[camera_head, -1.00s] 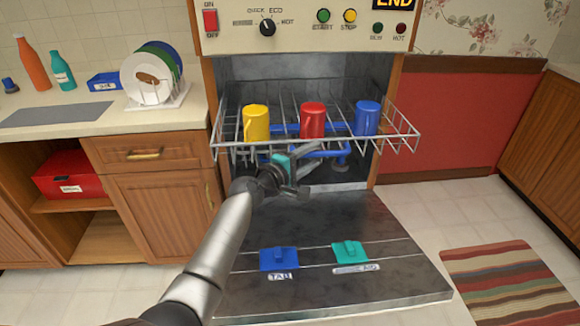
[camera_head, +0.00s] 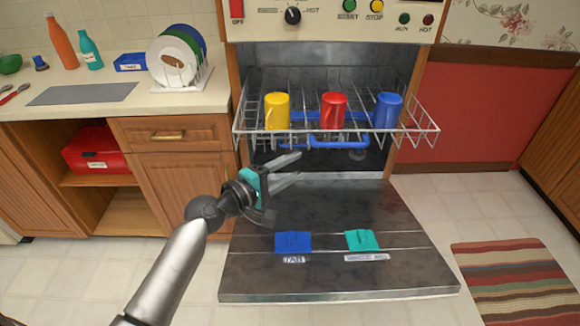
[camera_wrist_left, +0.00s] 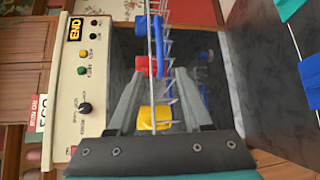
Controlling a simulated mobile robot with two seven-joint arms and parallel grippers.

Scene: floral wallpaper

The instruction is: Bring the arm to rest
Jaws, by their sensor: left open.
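My left gripper (camera_head: 292,170) is open and empty in the head view. It is in front of the dishwasher, above the lowered door (camera_head: 330,215) and below the front of the wire rack (camera_head: 420,128). Its two fingers also show in the left wrist view (camera_wrist_left: 158,95), spread apart, with the rack and mugs beyond them. A yellow mug (camera_head: 277,112), a red mug (camera_head: 333,112) and a blue mug (camera_head: 387,112) stand in the rack, apart from the gripper. My right gripper is in neither view.
The open door carries a blue lidded compartment (camera_head: 293,242) and a teal one (camera_head: 362,241). A counter (camera_head: 185,104) at left holds a plate rack with plates (camera_head: 170,62) and bottles. A striped rug (camera_head: 510,280) lies at right. The floor left of the door is free.

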